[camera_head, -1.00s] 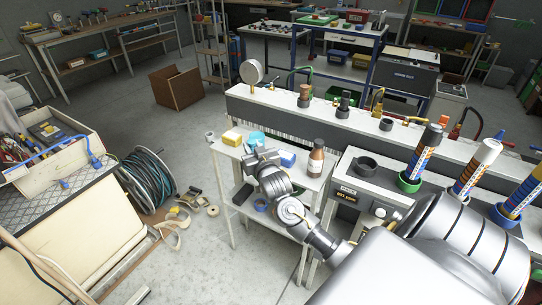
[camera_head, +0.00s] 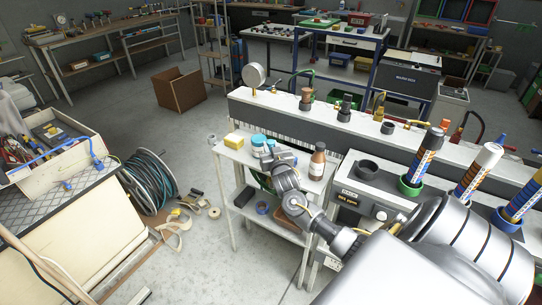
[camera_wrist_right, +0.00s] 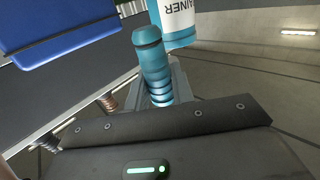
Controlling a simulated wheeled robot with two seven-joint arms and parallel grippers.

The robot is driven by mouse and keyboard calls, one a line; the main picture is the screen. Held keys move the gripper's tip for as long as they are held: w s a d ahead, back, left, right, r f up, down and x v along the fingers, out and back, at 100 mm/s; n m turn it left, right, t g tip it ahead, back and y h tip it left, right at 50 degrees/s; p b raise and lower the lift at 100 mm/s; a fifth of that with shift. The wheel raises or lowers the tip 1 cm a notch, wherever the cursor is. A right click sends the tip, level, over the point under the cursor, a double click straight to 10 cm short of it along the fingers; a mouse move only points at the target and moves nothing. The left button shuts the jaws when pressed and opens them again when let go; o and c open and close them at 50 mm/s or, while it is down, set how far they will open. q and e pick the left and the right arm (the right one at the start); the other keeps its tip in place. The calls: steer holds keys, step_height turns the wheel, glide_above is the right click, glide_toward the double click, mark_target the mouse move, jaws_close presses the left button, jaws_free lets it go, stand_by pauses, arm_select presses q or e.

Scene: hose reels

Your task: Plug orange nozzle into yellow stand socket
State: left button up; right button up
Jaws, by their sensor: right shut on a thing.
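My right gripper (camera_head: 266,151) is over the small side table (camera_head: 222,150). In the right wrist view, it is shut on a teal ribbed piece (camera_wrist_right: 153,65), which stands up between the fingers. A white and teal labelled container (camera_wrist_right: 180,22) is just behind that piece. An orange-brown fitting (camera_head: 305,99) stands on the long grey bench, well apart from the gripper. A yellow fitting (camera_head: 378,111) is farther right on that bench. I cannot tell which of these is the orange nozzle or the yellow stand socket. My left gripper is not in view.
Striped tubes stand in coloured cups, one green (camera_head: 410,186), at the right. A hose reel (camera_head: 149,181) and a cardboard box (camera_head: 178,89) are on the floor at left.

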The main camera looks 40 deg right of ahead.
step_height(320, 180, down, 4)
steer(key=shift+f, duration=0.1)
stand_by(0.4)
steer(key=o, duration=1)
steer(key=shift+c, duration=0.2)
steer(key=b+v, duration=0.1)
steer(key=v, duration=1.1)
steer(key=shift+a, duration=0.1)
